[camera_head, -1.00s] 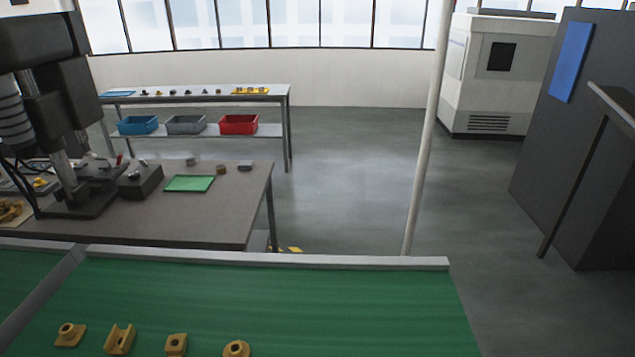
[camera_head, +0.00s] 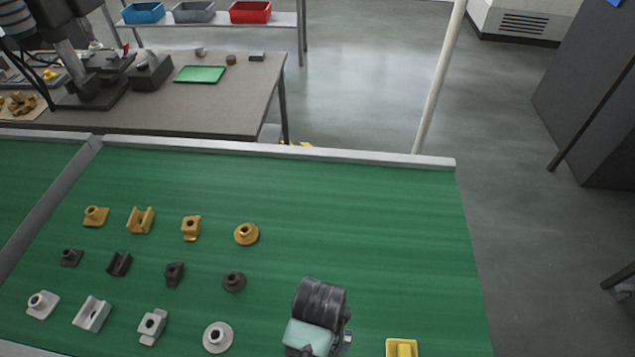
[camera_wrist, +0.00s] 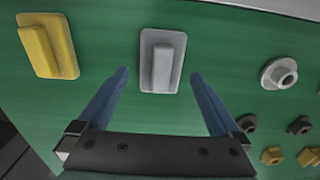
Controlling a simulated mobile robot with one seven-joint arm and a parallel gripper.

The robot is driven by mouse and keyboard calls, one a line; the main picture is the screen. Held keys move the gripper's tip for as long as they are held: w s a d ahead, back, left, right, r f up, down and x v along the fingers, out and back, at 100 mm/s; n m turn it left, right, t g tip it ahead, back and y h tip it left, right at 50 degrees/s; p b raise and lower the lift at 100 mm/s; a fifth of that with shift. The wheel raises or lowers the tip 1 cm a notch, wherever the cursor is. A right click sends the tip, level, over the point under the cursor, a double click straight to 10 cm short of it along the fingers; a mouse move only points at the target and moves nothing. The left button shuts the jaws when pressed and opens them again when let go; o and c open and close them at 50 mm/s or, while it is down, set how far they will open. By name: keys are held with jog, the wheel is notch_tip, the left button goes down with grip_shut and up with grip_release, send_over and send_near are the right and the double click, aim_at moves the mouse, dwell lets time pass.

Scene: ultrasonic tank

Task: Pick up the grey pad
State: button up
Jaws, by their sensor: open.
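The grey pad (camera_wrist: 162,60) shows in the wrist view at the top centre. It is a light grey rectangular plate with a raised bar along its middle, lying on the green surface (camera_wrist: 226,50). My gripper (camera_wrist: 159,75) is open and empty, with its two blue fingers apart to the left and right of the pad's near end. I cannot tell the height of the fingertips above the surface. In the head view the grey pad is not visible; my arm (camera_head: 320,305) covers part of the green surface there.
A yellow pad (camera_wrist: 48,47) lies left of the grey pad, and a grey round part (camera_wrist: 280,72) to the right. In the head view, brass, dark and grey parts stand in rows at left. The green surface is bare at upper right, before a raised grey edge (camera_head: 300,153).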

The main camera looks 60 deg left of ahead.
jog(key=shift+s+f+p, duration=0.15)
jog(key=shift+f+p, duration=0.3)
jog(key=shift+f, duration=1.75)
jog(key=c, duration=1.2)
notch_tip(320, 180, up, 10)
jog(key=shift+r+b, duration=0.1)
jog(key=shift+b, duration=0.65)
